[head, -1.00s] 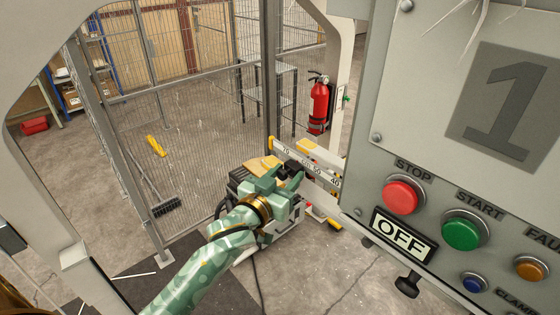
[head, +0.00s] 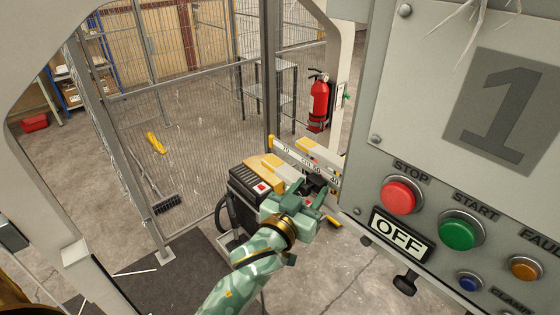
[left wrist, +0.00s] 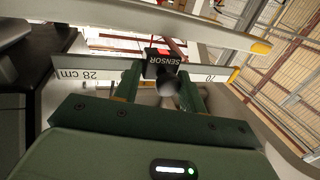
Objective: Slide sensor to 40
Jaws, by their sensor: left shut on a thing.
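The black sensor (left wrist: 163,65) with its white "SENSOR" label and a red light shows in the left wrist view, between the green fingers of my left gripper (left wrist: 165,85). In the head view my left gripper (head: 312,190) is at the right part of the white ruler rail (head: 290,153), shut on the sensor, which it mostly hides there. The rail carries a printed scale with 70 at its left end and smaller numbers to the right. The exact sensor reading is not legible.
A grey control panel (head: 440,150) with STOP, START and an OFF display stands close on the right. A black-and-yellow machine box (head: 250,188) sits left of my gripper. A wire mesh fence (head: 190,120) and red fire extinguisher (head: 319,100) are behind.

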